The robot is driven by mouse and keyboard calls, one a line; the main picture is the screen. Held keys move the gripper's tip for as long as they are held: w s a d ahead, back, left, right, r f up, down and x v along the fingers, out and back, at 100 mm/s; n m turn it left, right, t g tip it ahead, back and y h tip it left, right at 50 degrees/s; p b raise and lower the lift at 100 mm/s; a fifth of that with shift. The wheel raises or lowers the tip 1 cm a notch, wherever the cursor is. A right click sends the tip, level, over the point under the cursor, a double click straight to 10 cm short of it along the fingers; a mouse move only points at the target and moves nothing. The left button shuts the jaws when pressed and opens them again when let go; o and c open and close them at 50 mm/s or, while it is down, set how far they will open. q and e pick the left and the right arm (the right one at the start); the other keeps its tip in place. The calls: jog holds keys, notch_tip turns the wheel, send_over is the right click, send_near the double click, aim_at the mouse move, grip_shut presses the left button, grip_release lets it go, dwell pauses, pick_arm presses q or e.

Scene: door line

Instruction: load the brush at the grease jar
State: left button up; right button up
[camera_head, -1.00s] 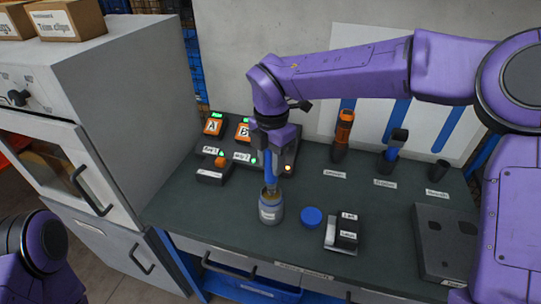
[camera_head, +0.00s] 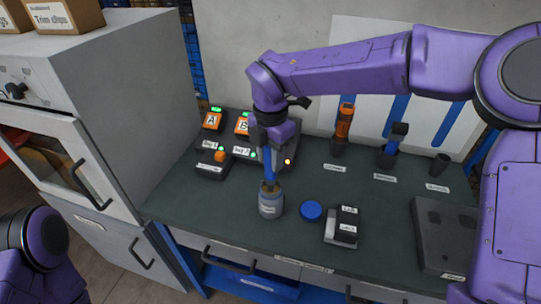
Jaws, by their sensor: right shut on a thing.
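The grease jar (camera_head: 270,207) stands upright and open on the dark bench top, a grey pot with a pale label. My right gripper (camera_head: 268,150) is above it, pointing down and shut on the blue-handled brush (camera_head: 269,172). The brush is upright and its lower end is inside the jar mouth, so the bristle tip is hidden. A round blue lid (camera_head: 311,210) lies on the bench just right of the jar. My left arm shows at the lower left corner; its gripper is out of view.
Orange devices A (camera_head: 212,120) and B (camera_head: 242,125) sit in a charger behind the jar. A black labelled block (camera_head: 343,223), holstered tools (camera_head: 343,125) and a grey tray (camera_head: 440,240) stand to the right. A grey oven cabinet (camera_head: 120,90) borders the left.

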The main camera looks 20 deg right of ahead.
jog(key=shift+f+b, duration=0.45)
dwell(1.3)
notch_tip(320, 180, up, 7)
jog(key=p, duration=0.5)
jog(key=shift+r, duration=0.15)
dwell(0.4)
